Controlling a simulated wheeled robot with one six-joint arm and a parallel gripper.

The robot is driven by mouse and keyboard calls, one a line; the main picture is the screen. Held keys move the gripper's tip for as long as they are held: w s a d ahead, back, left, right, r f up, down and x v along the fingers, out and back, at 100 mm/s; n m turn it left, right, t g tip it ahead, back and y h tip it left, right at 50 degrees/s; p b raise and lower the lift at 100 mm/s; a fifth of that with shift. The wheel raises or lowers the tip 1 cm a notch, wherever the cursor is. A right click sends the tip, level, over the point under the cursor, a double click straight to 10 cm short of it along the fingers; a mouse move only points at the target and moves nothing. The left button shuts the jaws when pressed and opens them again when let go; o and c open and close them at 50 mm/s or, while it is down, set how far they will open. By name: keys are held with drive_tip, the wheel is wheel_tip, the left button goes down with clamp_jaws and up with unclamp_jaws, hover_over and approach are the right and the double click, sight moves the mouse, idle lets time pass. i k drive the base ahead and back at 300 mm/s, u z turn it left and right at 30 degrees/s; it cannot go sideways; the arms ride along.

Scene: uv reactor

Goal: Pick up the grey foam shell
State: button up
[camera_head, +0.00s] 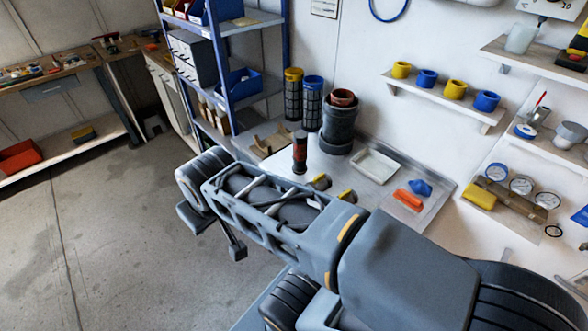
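A dark grey upright cylinder (338,128) with a ringed base stands on the metal worktop (398,217). A reddish-brown round piece (343,97) sits in its top. I cannot tell whether this cylinder is the grey foam shell; no other thing in view is clearly that shell. My grey arm crosses the foreground from lower right to the left edge of the worktop and hides part of its near side. The fingers of my gripper do not show.
Two dark mesh cylinders with yellow (293,96) and blue (312,103) tops stand behind. A black-and-red cylinder (300,154), a white tray (376,165), an orange block (408,199) and a blue piece (420,187) are nearby. A blue shelf rack (221,70) stands left. Floor at left is clear.

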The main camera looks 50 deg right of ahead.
sight(322, 181)
drive_tip(key=i, duration=1.9)
drive_tip(key=z, duration=3)
